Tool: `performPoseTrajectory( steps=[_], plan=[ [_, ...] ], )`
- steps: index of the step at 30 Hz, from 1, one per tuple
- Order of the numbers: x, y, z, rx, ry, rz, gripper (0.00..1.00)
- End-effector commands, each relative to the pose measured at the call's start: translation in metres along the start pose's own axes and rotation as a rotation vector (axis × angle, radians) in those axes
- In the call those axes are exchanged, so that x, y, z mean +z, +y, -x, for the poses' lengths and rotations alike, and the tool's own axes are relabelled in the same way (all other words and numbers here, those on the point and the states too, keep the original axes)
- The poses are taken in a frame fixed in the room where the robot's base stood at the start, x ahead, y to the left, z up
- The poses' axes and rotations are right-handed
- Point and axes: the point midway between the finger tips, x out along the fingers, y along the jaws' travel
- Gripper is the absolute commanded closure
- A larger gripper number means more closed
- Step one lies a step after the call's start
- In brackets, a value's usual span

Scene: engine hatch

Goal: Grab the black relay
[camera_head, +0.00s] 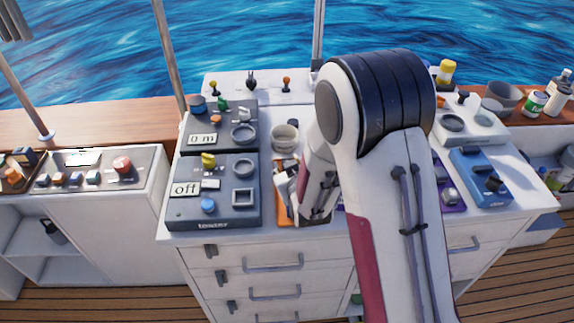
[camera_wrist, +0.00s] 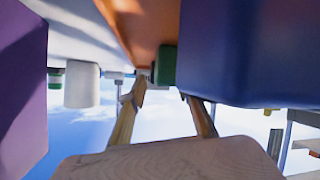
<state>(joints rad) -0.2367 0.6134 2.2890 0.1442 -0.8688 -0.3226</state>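I cannot pick out the black relay for certain in either view. In the head view, my gripper (camera_head: 288,185) is low over an orange panel (camera_head: 283,208) on the white counter, and my arm hides much of that area. In the wrist view, which looks upside down, my gripper's two fingers (camera_wrist: 163,94) stand apart with a gap between them, and I see nothing held. A dark green block (camera_wrist: 166,64) sits against the orange panel (camera_wrist: 142,28), beyond the fingertips. A small dark block (camera_head: 487,184) lies on the blue unit at the right.
Grey tester boxes (camera_head: 215,215) stand left of my gripper. A pale round cup (camera_head: 285,137) is behind it. A blue unit (camera_head: 468,165) and a purple panel (camera_head: 455,205) lie right of my arm. In the wrist view, purple (camera_wrist: 20,90) and dark blue (camera_wrist: 245,50) bodies flank the orange panel.

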Motion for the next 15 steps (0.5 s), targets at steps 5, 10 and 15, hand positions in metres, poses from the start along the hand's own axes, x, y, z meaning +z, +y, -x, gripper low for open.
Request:
performPoseTrajectory(
  steps=[5, 10, 15],
  plan=[
    [-0.0001, 0.0000, 0.0001, 0.000, 0.000, 0.000, 0.78],
    [0.0002, -0.0001, 0.0002, 0.000, 0.000, 0.000, 1.00],
    [0.0005, -0.0002, 0.0002, 0.000, -0.001, 0.000, 1.00]
  ],
)
